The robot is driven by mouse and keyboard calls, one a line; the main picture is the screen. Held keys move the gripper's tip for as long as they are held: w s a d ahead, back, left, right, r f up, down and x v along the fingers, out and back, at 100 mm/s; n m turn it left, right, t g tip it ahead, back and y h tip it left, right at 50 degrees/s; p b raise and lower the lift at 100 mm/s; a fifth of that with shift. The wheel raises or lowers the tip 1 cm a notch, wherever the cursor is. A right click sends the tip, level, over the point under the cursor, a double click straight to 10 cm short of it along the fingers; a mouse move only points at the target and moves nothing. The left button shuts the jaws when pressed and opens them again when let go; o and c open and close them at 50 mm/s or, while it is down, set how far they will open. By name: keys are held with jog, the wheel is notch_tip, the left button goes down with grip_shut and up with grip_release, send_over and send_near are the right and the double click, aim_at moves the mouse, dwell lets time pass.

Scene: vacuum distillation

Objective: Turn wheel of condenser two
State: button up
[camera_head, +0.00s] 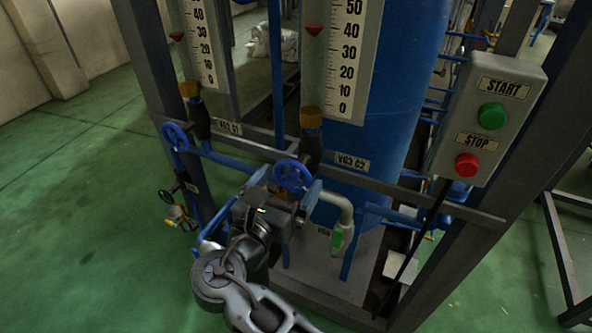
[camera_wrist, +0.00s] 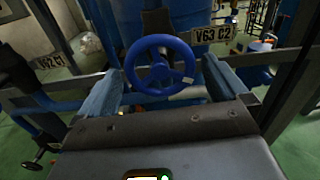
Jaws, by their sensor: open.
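The blue handwheel of condenser two (camera_head: 292,175) sits below the right-hand gauge, beside the label "V63 C2" (camera_head: 353,163). In the wrist view the same wheel (camera_wrist: 160,63) shows face-on, centred ahead of my gripper. My gripper (camera_head: 284,188) is open, with one finger on the left and one on the right of the wheel. In the wrist view the two blue-grey fingers (camera_wrist: 158,88) stand apart, and the wheel shows in the gap between them. I cannot tell whether either finger touches the rim.
Another blue handwheel (camera_head: 176,137) sits at the left under the other gauge, near its own label (camera_head: 228,127). A control box (camera_head: 488,120) with START and STOP buttons hangs at the right. A blue tank (camera_head: 385,90) stands behind. The green floor (camera_head: 80,230) at the left is clear.

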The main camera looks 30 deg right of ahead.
aim_at(291, 179)
jog(key=shift+x, duration=1.95)
jog(key=shift+c, duration=0.4)
jog(key=c, duration=0.7)
